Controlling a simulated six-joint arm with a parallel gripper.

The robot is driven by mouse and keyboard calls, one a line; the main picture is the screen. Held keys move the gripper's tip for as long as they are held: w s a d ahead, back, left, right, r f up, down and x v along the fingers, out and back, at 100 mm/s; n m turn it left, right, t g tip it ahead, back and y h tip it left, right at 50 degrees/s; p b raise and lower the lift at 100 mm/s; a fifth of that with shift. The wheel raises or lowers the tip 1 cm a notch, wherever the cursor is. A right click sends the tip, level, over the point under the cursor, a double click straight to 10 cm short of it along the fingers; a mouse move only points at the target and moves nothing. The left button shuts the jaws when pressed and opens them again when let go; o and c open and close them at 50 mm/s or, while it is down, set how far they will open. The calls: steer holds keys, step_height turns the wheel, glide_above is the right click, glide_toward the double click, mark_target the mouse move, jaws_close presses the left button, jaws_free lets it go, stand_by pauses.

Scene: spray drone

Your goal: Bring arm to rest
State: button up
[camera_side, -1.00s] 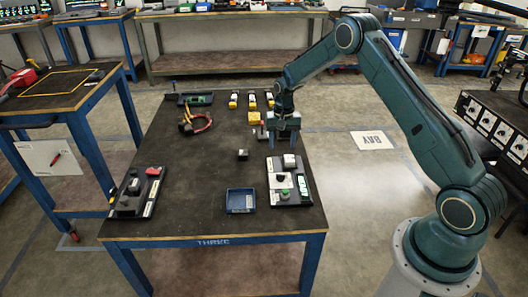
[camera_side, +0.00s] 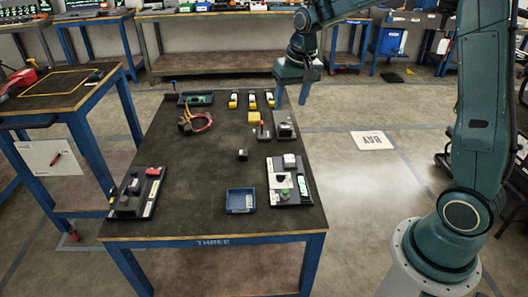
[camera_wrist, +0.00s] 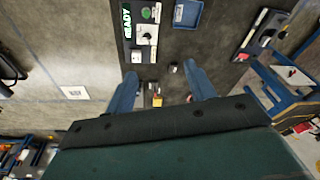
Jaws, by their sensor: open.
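My gripper (camera_side: 292,92) is raised above the far right end of the dark-topped work table (camera_side: 200,185) in the side view. Its two blue fingers are spread apart with nothing between them. In the wrist view my gripper (camera_wrist: 163,85) shows as two parted blue fingers over the table. The upper arm stands nearly upright at the right of the side view, and the forearm leaves the top of the picture.
The floor at right holds a "BAY" sign (camera_side: 373,140).

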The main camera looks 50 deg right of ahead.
steer(key=s+a+r+n+t, duration=0.1)
steer(key=s+a+r, duration=0.25)
steer(key=s, duration=0.35)
steer(key=s+a+r+n+t, duration=0.1)
steer(key=s+a+r+n, duration=0.1)
steer(key=s+r, duration=0.35)
steer(key=s+a+f+n+t, duration=0.1)
steer(key=s+a+n, duration=0.1)
steer(key=s, duration=1.1)
steer(key=shift+s+a+f, duration=0.25)
steer(key=shift+a+f, duration=0.05)
steer(key=shift+a, duration=0.2)
